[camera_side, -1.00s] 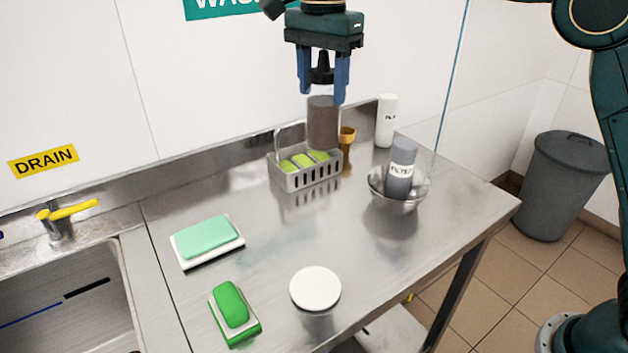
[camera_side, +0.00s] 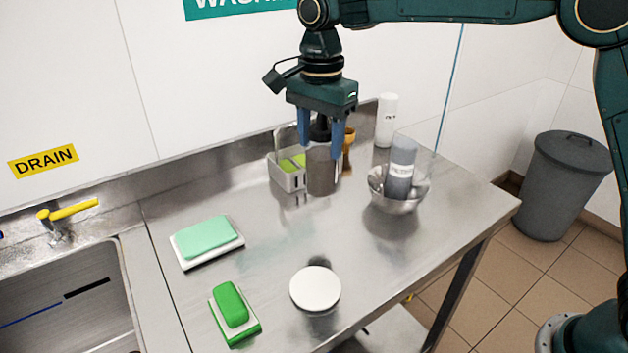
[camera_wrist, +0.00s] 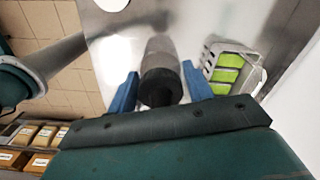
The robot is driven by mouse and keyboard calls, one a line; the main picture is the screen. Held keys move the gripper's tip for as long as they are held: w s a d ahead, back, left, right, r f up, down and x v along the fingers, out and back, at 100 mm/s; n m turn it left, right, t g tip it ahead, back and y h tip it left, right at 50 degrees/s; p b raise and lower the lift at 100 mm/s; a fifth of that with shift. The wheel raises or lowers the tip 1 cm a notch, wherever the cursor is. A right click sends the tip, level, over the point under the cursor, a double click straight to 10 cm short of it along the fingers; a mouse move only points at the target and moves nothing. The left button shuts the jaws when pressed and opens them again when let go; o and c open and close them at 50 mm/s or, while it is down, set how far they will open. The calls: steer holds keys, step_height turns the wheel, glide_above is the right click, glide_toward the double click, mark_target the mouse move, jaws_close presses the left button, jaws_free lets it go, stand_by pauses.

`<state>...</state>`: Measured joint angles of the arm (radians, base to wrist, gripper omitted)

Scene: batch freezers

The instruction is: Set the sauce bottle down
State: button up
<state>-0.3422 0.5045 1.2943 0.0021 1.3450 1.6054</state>
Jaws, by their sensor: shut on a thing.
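In the wrist view the bottle (camera_wrist: 161,75) shows cap-first between the blue fingers (camera_wrist: 160,92).
The caddy (camera_side: 285,178) with green sponges is close behind-left of the bottle. A steel bowl (camera_side: 378,186) holding a grey bottle (camera_side: 400,168) stands to the right. A white bottle (camera_side: 387,120) and a yellow-brown item (camera_side: 348,150) stand behind.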

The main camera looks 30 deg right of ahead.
mark_target(320, 187)
step_height(320, 187, down, 6)
steer(key=shift+f, duration=0.1)
steer(key=shift+f, duration=2.15)
steer(key=o, duration=1.5)
steer(key=shift+f, duration=0.15)
steer(key=shift+c, duration=0.2)
step_height(320, 187, up, 12)
